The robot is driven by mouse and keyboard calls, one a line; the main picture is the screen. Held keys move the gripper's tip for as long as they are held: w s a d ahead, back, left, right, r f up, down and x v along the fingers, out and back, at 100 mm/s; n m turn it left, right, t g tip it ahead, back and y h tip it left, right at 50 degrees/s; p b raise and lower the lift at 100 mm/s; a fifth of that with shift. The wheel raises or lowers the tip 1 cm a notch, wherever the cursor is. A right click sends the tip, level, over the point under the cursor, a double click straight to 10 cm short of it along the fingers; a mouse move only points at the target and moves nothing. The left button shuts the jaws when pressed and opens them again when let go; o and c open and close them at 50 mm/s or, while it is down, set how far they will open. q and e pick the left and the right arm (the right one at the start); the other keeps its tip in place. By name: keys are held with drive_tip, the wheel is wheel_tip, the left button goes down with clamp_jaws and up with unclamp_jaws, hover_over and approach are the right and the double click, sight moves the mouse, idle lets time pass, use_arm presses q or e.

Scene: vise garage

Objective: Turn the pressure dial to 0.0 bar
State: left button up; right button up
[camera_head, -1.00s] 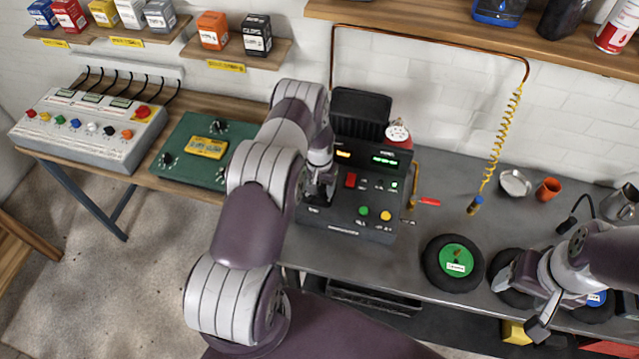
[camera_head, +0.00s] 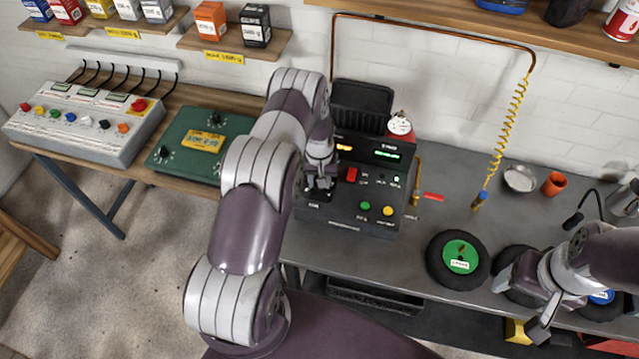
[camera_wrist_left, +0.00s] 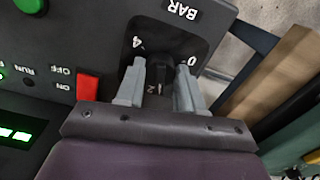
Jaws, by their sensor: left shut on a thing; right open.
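The black control unit (camera_head: 345,212) stands on the grey bench, with small lit orange and green displays too blurred to read. In the left wrist view, the pressure dial (camera_wrist_left: 160,76) is a black knob on a plate marked BAR, with the numbers 4 and 0 visible and another partly hidden figure. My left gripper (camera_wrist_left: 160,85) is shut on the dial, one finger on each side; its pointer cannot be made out. In the head view my left gripper (camera_head: 319,188) is at the unit's left side and covers the dial. My right gripper (camera_head: 522,305) is open over a wheel at the right.
A red switch (camera_head: 351,174) is close beside the left fingers. A green-hubbed wheel (camera_head: 458,280) lies on the bench (camera_head: 420,230). A yellow coiled hose (camera_head: 505,135) hangs at the right. A green box (camera_head: 190,148) stands left of my arm.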

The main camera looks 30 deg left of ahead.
use_arm(q)
drive_tip(key=n+b, duration=0.1)
drive_tip(key=n, duration=0.1)
drive_tip(key=n+b, duration=0.2)
drive_tip(key=shift+f+n+b, duration=0.2)
drive_tip(key=shift+n+b, duration=0.1)
drive_tip(key=n+b, duration=0.3)
drive_tip(key=n, duration=0.2)
drive_tip(key=shift+r+n, duration=0.1)
drive_tip(key=shift+n, duration=0.2)
drive_tip(key=n+b, duration=0.2)
drive_tip(key=n, duration=0.3)
drive_tip(key=shift+r+n+b, duration=0.15)
drive_tip(key=shift+n+b, duration=0.65)
drive_tip(key=shift+n, duration=2)
drive_tip(key=o, duration=1)
wheel_tip(320, 180, up, 13)
drive_tip(key=shift+f+b, duration=0.1)
drive_tip(key=shift+b, duration=1.05)
